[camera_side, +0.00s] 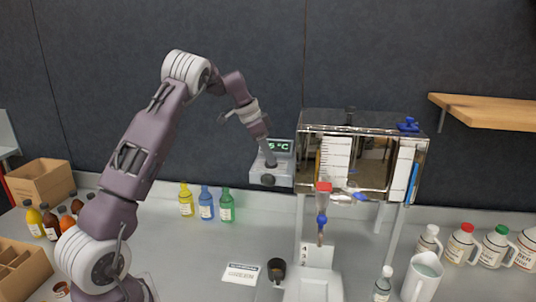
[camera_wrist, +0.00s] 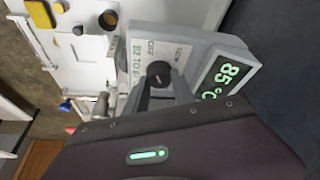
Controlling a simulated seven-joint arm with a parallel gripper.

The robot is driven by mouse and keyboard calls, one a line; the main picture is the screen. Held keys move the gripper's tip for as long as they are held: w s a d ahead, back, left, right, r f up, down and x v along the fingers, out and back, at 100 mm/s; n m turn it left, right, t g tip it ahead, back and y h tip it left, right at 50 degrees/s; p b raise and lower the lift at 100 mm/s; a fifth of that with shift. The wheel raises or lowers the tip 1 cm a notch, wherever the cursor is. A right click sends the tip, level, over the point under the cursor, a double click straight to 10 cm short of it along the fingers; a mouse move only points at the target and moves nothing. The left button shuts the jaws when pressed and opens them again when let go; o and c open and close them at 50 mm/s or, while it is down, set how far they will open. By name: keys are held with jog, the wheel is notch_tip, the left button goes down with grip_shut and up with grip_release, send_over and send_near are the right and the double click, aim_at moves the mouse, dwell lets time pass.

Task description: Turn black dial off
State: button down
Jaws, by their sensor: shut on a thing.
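The black dial (camera_wrist: 158,70) sits on the labelled panel of a grey control box (camera_wrist: 200,40), with an "OFF" mark printed beside it. In the wrist view, my gripper (camera_wrist: 160,82) has its two fingers on either side of the dial, shut on it. The box's green display (camera_wrist: 226,78) reads 85 °C. In the side view, my gripper (camera_side: 270,164) reaches down onto the control box (camera_side: 285,172), left of the metal evaporator. The fingers hide much of the dial there, and its exact setting is hard to read.
The shiny evaporator tank (camera_side: 360,150) stands just right of the box, with a red-topped valve (camera_side: 323,188) in front. Yellow, blue and green bottles (camera_side: 206,204) stand left of the box. A small dark cup (camera_side: 276,270) and a white pitcher (camera_side: 422,278) are on the counter.

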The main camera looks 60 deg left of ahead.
jog(key=c, duration=1.1)
grip_release()
jog(key=shift+o, duration=0.2)
jog(key=d+v, duration=0.1)
jog(key=v, duration=0.6)
jog(key=shift+a, duration=0.4)
